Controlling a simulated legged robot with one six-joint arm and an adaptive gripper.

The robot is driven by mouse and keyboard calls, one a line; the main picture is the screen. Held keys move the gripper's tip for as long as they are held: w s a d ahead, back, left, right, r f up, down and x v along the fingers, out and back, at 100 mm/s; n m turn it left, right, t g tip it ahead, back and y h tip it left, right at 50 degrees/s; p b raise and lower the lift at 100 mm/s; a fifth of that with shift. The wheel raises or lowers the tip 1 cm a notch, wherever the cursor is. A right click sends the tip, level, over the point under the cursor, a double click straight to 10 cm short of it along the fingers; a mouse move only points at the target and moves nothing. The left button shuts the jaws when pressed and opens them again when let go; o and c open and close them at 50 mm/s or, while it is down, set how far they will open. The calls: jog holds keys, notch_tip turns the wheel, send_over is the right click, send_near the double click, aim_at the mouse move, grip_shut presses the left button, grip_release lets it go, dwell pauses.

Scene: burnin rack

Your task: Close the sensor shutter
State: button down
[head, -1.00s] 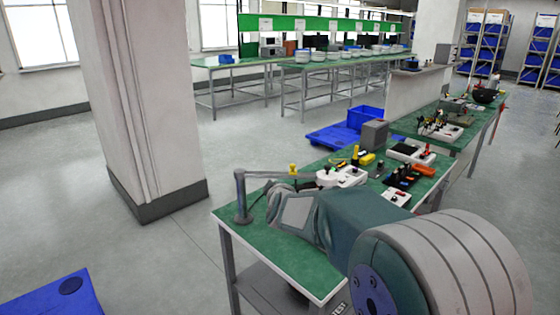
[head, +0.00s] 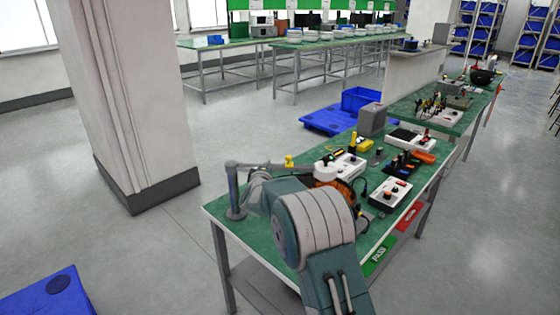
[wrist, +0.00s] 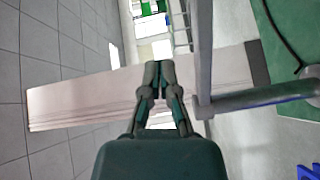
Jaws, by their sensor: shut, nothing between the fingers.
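I cannot tell for sure which part is the sensor shutter. A grey post (head: 233,195) stands at the near left corner of the green bench. A grey bar runs from its top to the right, and a yellow knob (head: 289,160) stands near the bar's far end. In the wrist view my gripper (wrist: 159,68) is shut and empty. In the head view my arm hides the gripper's fingertips.
The green bench (head: 272,243) carries a white unit (head: 348,165), a white control box (head: 391,193), an orange tool (head: 424,157) and a grey block (head: 371,119). A pillar (head: 120,90) stands left of the bench, with open floor between.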

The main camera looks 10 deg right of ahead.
jog(key=w+d, duration=0.4)
jog(key=d, duration=0.1)
jog(key=shift+f, duration=0.4)
jog(key=shift+d, duration=0.1)
